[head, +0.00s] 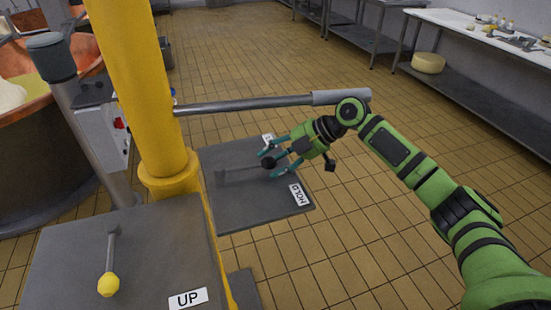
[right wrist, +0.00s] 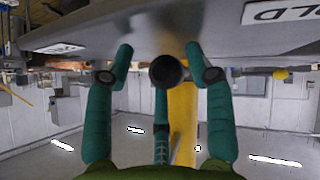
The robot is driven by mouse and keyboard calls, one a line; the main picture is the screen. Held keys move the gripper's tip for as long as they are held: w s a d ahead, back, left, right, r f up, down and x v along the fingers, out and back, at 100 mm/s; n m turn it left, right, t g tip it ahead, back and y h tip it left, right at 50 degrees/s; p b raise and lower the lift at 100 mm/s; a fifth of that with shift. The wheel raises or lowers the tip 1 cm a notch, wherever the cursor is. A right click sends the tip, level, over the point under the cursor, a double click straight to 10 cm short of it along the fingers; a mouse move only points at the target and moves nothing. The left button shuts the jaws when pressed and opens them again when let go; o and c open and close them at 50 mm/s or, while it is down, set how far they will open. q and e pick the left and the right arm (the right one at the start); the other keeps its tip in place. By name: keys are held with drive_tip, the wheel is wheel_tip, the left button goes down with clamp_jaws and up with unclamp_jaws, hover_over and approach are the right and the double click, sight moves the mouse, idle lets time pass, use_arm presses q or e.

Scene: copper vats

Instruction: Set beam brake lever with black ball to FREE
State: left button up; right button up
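The brake lever is a grey rod (head: 240,168) ending in a black ball (head: 268,163), over a dark grey plate (head: 235,205). A HOLD label (head: 300,194) lies at the plate's near right edge. Another label (head: 267,139) at the far edge is partly hidden and unreadable. My right gripper (head: 270,164) is open at the ball, with fingers on its far and near sides. In the right wrist view the ball (right wrist: 167,70) sits between the spread fingers, with gaps on both sides. My left gripper is out of view.
A yellow column (head: 150,90) stands left of the plate, with a long grey bar (head: 245,104) reaching right above it. A yellow-ball lever (head: 109,284) and an UP label (head: 188,299) are on the nearer plate. A copper vat (head: 40,140) is at left.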

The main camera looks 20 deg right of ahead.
drive_tip(key=shift+s+r, duration=0.15)
drive_tip(key=shift+r, duration=0.15)
drive_tip(key=v, duration=1.1)
drive_tip(key=shift+d, duration=0.4)
drive_tip(key=shift+s, duration=0.1)
